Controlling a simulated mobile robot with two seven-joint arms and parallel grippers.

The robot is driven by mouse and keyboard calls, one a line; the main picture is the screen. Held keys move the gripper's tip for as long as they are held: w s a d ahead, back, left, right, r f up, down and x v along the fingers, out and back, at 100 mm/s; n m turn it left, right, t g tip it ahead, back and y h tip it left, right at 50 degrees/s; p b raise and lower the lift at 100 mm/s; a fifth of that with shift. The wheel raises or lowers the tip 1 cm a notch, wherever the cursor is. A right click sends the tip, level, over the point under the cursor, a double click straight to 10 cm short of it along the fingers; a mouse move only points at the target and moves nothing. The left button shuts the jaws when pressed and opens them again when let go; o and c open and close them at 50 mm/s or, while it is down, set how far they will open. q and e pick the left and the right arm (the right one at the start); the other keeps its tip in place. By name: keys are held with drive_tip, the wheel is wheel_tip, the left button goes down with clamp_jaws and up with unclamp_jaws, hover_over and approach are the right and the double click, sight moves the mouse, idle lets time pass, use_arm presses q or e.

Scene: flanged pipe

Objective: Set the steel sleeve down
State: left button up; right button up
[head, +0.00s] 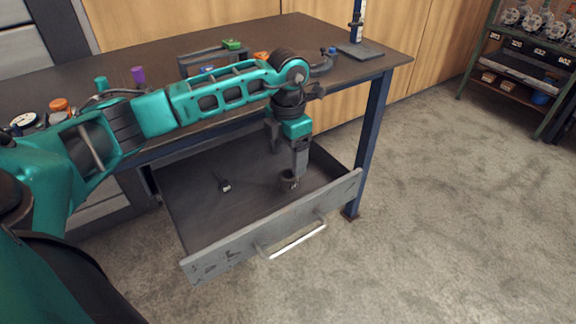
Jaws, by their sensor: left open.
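The steel sleeve (288,183) is a short dark grey ring on the floor of the open drawer (250,200), in its right part near the front panel. It looks upright. My left gripper (297,168) points down into the drawer from above, with its fingers right at the sleeve and hiding part of it. It is open. Whether a finger still touches the sleeve is too small to tell. My right gripper is not in the head view.
The drawer's front panel has a bar handle (298,241). The workbench top (160,55) above holds several small coloured items. A shelf rack (520,60) stands far right. The floor between is clear.

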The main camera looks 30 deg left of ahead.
use_arm(q)
wheel_tip(320, 180, up, 6)
drive_tip(key=shift+f+p, duration=0.15)
drive_tip(key=shift+p, duration=0.2)
idle(0.4)
